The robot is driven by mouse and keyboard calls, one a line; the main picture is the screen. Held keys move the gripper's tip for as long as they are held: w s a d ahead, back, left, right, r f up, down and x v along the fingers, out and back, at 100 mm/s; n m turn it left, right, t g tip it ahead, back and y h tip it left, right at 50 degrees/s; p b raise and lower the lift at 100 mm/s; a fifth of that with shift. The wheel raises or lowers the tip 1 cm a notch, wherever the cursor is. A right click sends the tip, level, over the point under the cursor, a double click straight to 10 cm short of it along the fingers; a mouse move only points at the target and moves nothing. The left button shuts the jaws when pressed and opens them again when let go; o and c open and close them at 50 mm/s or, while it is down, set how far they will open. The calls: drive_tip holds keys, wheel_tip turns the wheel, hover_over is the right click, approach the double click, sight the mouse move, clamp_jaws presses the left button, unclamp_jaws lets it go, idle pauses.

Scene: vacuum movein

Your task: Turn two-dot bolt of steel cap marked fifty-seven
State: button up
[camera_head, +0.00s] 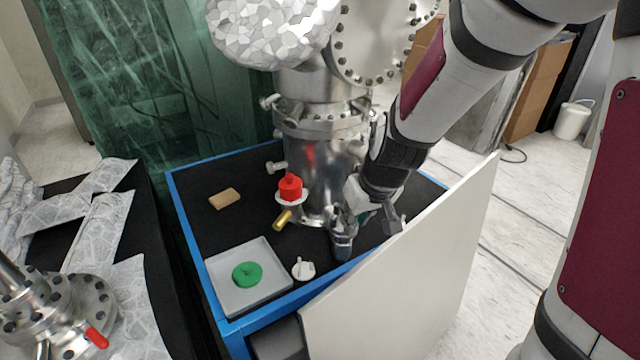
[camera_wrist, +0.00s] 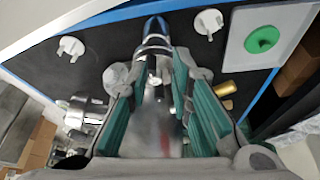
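The steel chamber (camera_head: 325,165) stands on the black table top. A short steel port with a dark bluish end (camera_head: 343,245) sticks out low at its front; it also shows in the wrist view (camera_wrist: 153,38), just beyond my fingers. I cannot tell which part is the cap marked fifty-seven, and no number or bolt dots are legible. My gripper (camera_head: 358,207) is low beside the chamber's right front, partly hidden in the head view. In the wrist view its teal-padded fingers (camera_wrist: 160,72) stand apart, with shiny steel seen between them; whether they touch it is unclear.
A red knob (camera_head: 290,188) and a brass cylinder (camera_head: 283,220) are left of my gripper. A grey tray (camera_head: 222,292) holds a green disc (camera_head: 247,274), beside a white winged piece (camera_head: 303,268). Another winged piece (camera_wrist: 70,48) lies opposite. A white panel (camera_head: 410,275) borders the table's front right.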

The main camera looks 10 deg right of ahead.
sight(337, 205)
drive_tip(key=w, duration=0.5)
drive_tip(key=w+a, duration=0.1)
drive_tip(key=w, duration=0.2)
drive_tip(key=shift+f+p, duration=0.15)
drive_tip(key=shift+p, duration=0.15)
drive_tip(key=shift+w+f, duration=0.1)
drive_tip(key=shift+f, duration=0.55)
drive_tip(key=shift+w+f, duration=0.3)
drive_tip(key=shift+f, duration=0.35)
drive_tip(key=shift+c, duration=0.2)
clamp_jaws()
